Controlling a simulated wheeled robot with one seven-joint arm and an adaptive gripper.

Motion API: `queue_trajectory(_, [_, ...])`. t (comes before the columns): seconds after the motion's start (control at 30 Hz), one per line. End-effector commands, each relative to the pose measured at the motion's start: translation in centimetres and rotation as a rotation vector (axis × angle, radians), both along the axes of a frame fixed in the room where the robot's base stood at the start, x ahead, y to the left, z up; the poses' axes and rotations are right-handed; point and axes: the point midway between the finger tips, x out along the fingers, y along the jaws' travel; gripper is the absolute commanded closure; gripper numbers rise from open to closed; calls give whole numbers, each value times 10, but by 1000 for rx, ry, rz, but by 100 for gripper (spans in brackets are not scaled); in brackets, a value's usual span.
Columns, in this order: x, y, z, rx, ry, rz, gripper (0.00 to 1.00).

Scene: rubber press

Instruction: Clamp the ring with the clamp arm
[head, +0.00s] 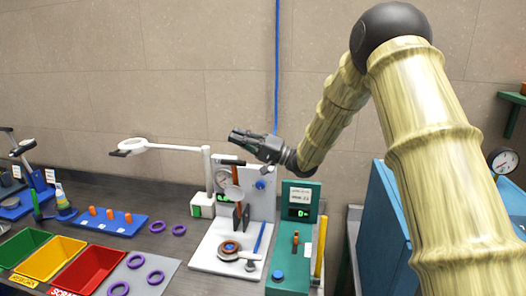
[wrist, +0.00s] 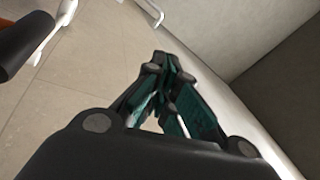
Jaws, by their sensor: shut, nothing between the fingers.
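My gripper (head: 238,137) is raised above the white press fixture (head: 210,254) in the head view, pointing left, apart from everything around it. In the wrist view its fingers (wrist: 163,65) are together and hold nothing. A round seat with a ring (head: 230,248), orange-brown and dark, sits on the fixture's white base. A small metal clamp-like part (head: 248,259) stands beside it at the right; I cannot tell whether it touches the ring. A blue bar (head: 259,238) leans behind it. Neither ring nor clamp shows clearly in the wrist view.
A white lamp arm (head: 170,147) reaches left near my gripper. A green gauge box (head: 293,240) stands right of the fixture. A tiled wall is close behind.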

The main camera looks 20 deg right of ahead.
Motion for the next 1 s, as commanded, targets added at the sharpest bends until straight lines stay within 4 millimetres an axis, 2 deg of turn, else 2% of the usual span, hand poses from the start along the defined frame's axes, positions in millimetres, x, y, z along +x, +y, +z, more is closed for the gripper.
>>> queue_trajectory(0.03, [2, -8, 9, -10, 15, 13, 100])
queue_trajectory(0.2, [5, -30, 18, -35, 76, 52, 100])
queue_trajectory(0.33, [5, -53, 14, -57, 124, 51, 100])
queue_trajectory(0.83, [-11, -142, -74, -110, 181, -231, 100])
queue_trajectory(1.0, [-18, -163, -94, -128, 194, -306, 100])
